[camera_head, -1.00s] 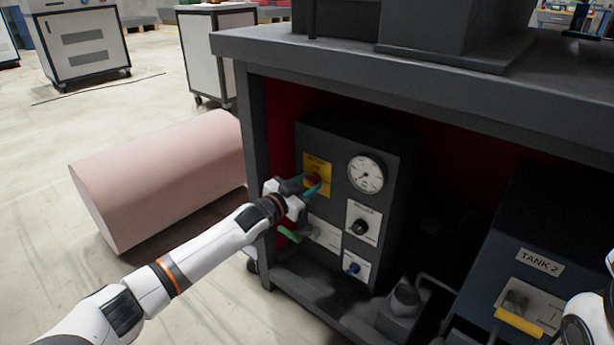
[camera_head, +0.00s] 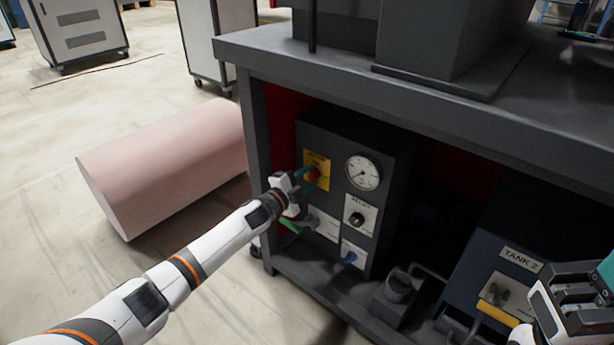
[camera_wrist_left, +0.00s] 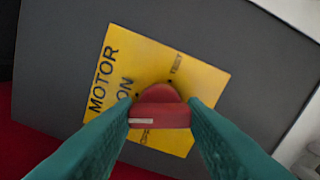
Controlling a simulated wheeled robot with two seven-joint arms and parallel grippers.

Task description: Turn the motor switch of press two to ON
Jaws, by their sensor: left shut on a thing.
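The motor switch is a red knob (camera_head: 313,174) on a yellow plate (camera_head: 322,184) at the upper left of a dark control box. In the left wrist view the red knob (camera_wrist_left: 160,112) sits between the teal fingers of my left gripper (camera_wrist_left: 160,118), which is shut on it. The yellow plate (camera_wrist_left: 205,82) reads MOTOR, ON and TEST; other lettering is hidden or blurred. A pale mark on the knob's bar lies toward its left end. In the head view my left gripper (camera_head: 311,179) reaches the knob from the left. My right gripper (camera_head: 572,290) is at the lower right, away from the box.
A TANK 2 unit (camera_head: 480,250) stands right. A pink cylinder (camera_head: 165,165) lies left.

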